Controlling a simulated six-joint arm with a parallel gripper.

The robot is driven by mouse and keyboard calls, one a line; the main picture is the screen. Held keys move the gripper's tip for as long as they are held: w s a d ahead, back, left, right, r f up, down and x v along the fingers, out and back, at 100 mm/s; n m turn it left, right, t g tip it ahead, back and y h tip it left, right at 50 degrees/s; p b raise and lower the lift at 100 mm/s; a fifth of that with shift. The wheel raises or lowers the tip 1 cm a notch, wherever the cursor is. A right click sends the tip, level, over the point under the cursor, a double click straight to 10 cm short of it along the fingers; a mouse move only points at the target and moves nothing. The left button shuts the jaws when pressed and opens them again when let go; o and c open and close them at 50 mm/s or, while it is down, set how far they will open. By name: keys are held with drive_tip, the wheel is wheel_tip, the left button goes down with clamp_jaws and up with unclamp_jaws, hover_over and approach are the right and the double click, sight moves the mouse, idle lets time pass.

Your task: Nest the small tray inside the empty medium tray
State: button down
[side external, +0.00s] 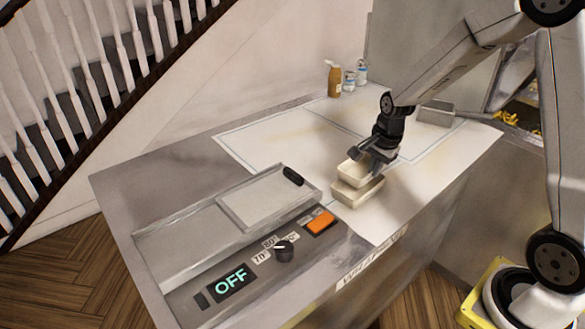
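The small tray (353,171), cream and open-topped, is at my gripper near the front of the white worktop. The medium tray (358,193), also cream, sits on the worktop directly below it. The small tray's outer wall shows above the medium tray's rim, slightly offset to the left. I cannot tell whether the two touch. My gripper (367,159) points down at the small tray's back right side and appears shut on its wall. The fingertips are partly hidden, and the medium tray's inside is mostly covered by the small tray.
A fryer with a lid (265,199), an OFF display (231,281), a knob (284,251) and an orange switch (320,222) lies left of the trays. A grey metal container (435,113) and a brown bottle (334,80) stand farther back. The worktop behind the trays is clear.

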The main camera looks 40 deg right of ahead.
drive_tip(key=shift+f, duration=1.4)
idle(0.4)
idle(0.4)
drive_tip(key=c, duration=0.8)
unclamp_jaws()
drive_tip(key=shift+o, duration=0.2)
drive_tip(key=shift+r, duration=0.15)
drive_tip(key=shift+r, duration=2.9)
